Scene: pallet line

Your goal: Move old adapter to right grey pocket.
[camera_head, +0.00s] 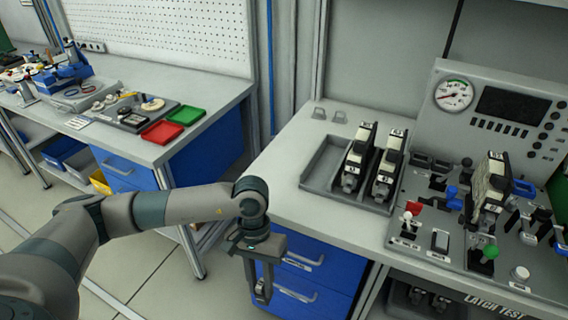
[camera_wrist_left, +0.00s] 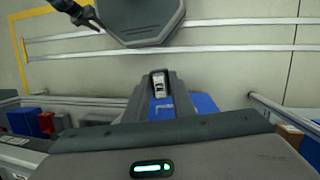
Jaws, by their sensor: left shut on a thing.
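My left gripper (camera_head: 263,290) hangs pointing down in front of the blue drawers. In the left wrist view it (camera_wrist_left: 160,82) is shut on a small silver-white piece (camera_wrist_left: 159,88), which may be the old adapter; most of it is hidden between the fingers. On the left bench, a dark tray (camera_head: 172,106) holds small parts, beside a red tray (camera_head: 162,132) and a green tray (camera_head: 187,115). A grey tray (camera_head: 318,176) on the right bench holds two upright black-and-white units, with an empty space at its left. I cannot tell which part is the right grey pocket. My right gripper is out of view.
A control panel (camera_head: 510,104) with a gauge stands at the right bench's back. A test fixture (camera_head: 490,195) with levers and knobs is in front of it. Blue drawers (camera_head: 316,262) are under the bench. Open floor (camera_head: 140,268) lies between the benches.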

